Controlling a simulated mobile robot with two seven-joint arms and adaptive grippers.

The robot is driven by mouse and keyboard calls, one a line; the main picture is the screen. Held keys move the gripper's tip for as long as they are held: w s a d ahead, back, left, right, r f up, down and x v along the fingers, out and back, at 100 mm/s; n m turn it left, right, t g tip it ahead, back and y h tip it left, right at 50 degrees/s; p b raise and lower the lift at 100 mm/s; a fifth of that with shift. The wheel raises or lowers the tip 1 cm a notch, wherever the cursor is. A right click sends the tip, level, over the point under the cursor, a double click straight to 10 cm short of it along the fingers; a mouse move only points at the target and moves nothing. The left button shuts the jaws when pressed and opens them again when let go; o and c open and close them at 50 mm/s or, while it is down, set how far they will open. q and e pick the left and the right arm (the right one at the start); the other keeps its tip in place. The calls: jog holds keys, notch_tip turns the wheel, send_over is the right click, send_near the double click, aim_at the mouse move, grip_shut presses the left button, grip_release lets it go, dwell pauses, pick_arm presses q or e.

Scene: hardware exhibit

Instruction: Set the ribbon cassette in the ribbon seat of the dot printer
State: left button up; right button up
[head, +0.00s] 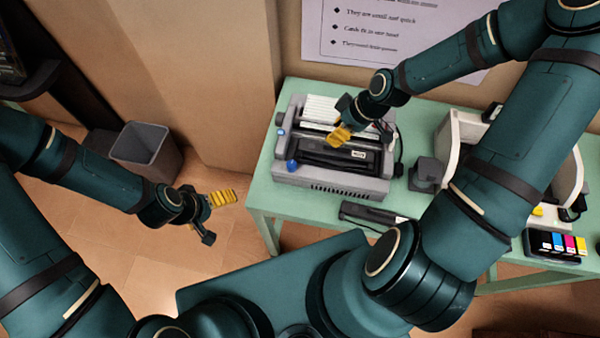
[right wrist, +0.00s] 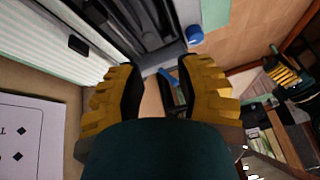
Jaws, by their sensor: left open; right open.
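The dot printer (head: 330,186) is a grey machine on the green table. A long black part with a white label (head: 338,157) lies in its front opening; it looks like a ribbon cassette in the ribbon seat, but I cannot tell how fully it sits. A second dark bar (head: 368,214) lies on the table in front of the printer. My right gripper (head: 340,135) is above the printer, open, hiding part of it. In the right wrist view its fingers (right wrist: 160,88) are apart with nothing held. My left gripper (head: 218,200) is open and empty, left of the table over the floor.
A small dark block (head: 427,174) stands right of the printer. A white curved machine (head: 450,140) is beyond it, partly behind my right arm. Coloured ink cartridges (head: 556,244) lie at the right. A grey bin (head: 145,150) stands on the floor at left.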

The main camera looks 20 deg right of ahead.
jog(key=s+a+f+m, duration=0.3)
jog(key=a+f+m, duration=0.1)
jog(key=a, duration=0.3)
jog(key=s+a+f+m+h, duration=0.1)
jog(key=s+a+f+m, duration=0.2)
jog(key=a+m, duration=0.3)
jog(key=shift+s+a+f+m, duration=0.3)
jog(key=shift+a+f+m, duration=0.1)
jog(key=shift+a+f, duration=0.25)
jog(key=shift+g, duration=0.3)
